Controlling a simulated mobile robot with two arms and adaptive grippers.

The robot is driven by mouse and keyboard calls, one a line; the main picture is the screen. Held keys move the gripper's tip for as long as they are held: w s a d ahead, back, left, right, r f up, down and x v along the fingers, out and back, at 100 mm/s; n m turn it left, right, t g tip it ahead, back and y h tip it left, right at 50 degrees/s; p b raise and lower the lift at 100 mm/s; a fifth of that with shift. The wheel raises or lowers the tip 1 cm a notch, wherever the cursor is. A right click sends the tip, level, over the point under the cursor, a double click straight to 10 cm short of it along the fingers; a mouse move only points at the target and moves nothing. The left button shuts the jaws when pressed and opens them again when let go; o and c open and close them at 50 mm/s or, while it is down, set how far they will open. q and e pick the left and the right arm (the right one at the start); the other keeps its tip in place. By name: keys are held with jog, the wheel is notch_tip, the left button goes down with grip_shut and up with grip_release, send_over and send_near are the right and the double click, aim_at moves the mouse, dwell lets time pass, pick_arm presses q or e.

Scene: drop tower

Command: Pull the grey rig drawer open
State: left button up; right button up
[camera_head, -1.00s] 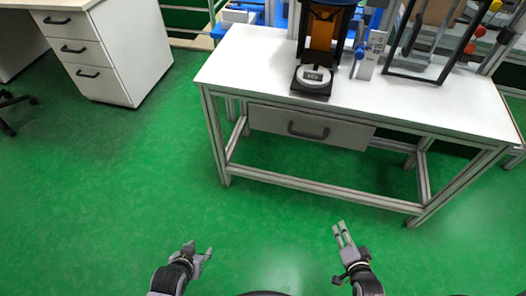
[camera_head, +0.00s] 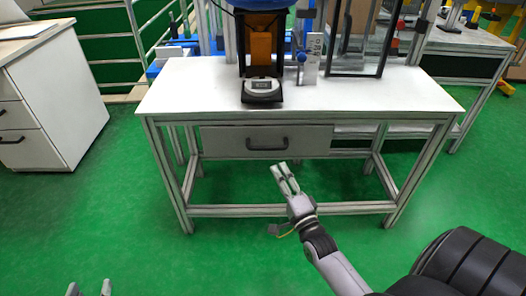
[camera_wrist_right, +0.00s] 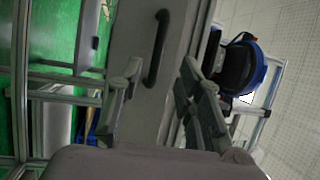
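The grey rig drawer (camera_head: 225,143) is shut under the white-topped rig table, with a dark bar handle (camera_head: 267,144) on its front. My right gripper (camera_head: 285,178) points up toward the drawer, just below and right of the handle in the head view. In the right wrist view the fingers (camera_wrist_right: 158,85) are apart, with the handle (camera_wrist_right: 157,48) beyond and between them, not touching. My left gripper (camera_head: 90,288) shows only its fingertips at the bottom left edge; they are apart and hold nothing visible.
The rig table (camera_head: 190,90) carries a dark stand with a small scale (camera_head: 262,88) near its front edge. Metal table legs and a low crossbar (camera_head: 240,210) frame the space below the drawer. A white cabinet (camera_head: 60,100) stands at left. Green floor is clear in front.

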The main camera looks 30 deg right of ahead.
aim_at(265, 147)
jog(key=b+x, duration=0.2)
jog(key=x, duration=0.8)
jog(key=shift+w+f, duration=0.1)
jog(key=shift+w, duration=0.15)
pick_arm(q)
notch_tip(265, 147, up, 10)
jog(key=w+d+t+h, duration=0.2)
jog(key=t, duration=0.4)
pick_arm(e)
jog(key=shift+w, duration=0.4)
pick_arm(q)
jog(key=shift+r, duration=0.1)
pick_arm(e)
jog(key=shift+c, duration=0.6)
grip_shut()
